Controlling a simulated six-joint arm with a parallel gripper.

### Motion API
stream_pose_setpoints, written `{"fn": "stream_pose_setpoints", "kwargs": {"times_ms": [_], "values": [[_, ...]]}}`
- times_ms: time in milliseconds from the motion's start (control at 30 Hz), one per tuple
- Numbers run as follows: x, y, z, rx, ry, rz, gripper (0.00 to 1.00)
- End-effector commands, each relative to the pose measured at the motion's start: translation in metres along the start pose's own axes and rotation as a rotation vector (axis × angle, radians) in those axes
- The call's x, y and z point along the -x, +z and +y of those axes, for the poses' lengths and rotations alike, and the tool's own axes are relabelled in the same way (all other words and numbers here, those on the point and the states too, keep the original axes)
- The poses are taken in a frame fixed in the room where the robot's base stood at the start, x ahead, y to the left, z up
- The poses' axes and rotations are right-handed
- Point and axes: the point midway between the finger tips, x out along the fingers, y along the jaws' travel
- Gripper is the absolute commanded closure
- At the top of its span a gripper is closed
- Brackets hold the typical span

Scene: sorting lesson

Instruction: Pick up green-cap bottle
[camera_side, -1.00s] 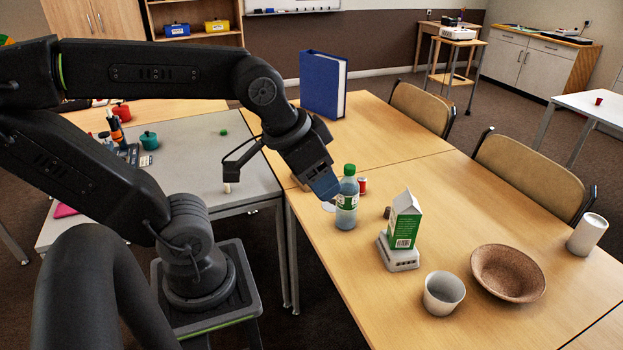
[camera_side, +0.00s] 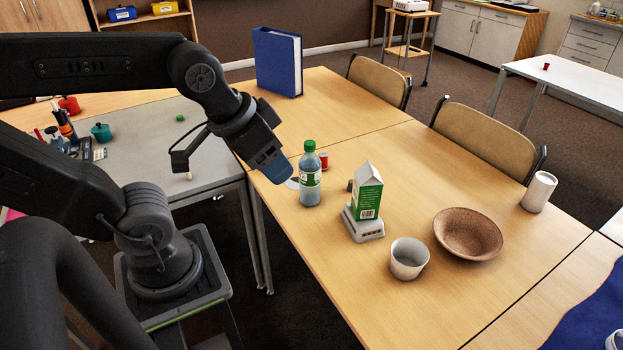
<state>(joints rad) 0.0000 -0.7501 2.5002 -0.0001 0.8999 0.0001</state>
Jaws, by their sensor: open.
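The green-cap bottle (camera_side: 310,177) stands upright on the wooden table, clear with a green and white label. My gripper (camera_side: 277,170) is just left of the bottle, at about the height of its upper half, tilted down toward the right. A small gap shows between the gripper's bluish end and the bottle. Nothing is seen held in it. The two fingers cannot be told apart from this side.
A green and white carton (camera_side: 367,193) stands on a white scale (camera_side: 363,226) right of the bottle. A red spool (camera_side: 323,161) is close behind the bottle. A white cup (camera_side: 408,258), a brown bowl (camera_side: 468,234) and a blue binder (camera_side: 278,62) are farther off.

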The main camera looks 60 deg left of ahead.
Motion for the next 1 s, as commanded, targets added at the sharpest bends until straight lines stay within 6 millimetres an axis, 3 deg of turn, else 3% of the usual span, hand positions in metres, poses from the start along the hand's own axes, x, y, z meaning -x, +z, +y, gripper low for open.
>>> {"fn": "stream_pose_setpoints", "kwargs": {"times_ms": [500,667,867,1000], "values": [[0.000,0.000,0.000,0.001,-0.001,0.000,0.36],[-0.005,-0.016,-0.010,0.071,-0.034,-0.017,0.36],[-0.032,-0.070,-0.057,0.340,-0.158,-0.063,0.36],[-0.063,-0.105,-0.104,0.552,-0.259,-0.083,0.36]]}}
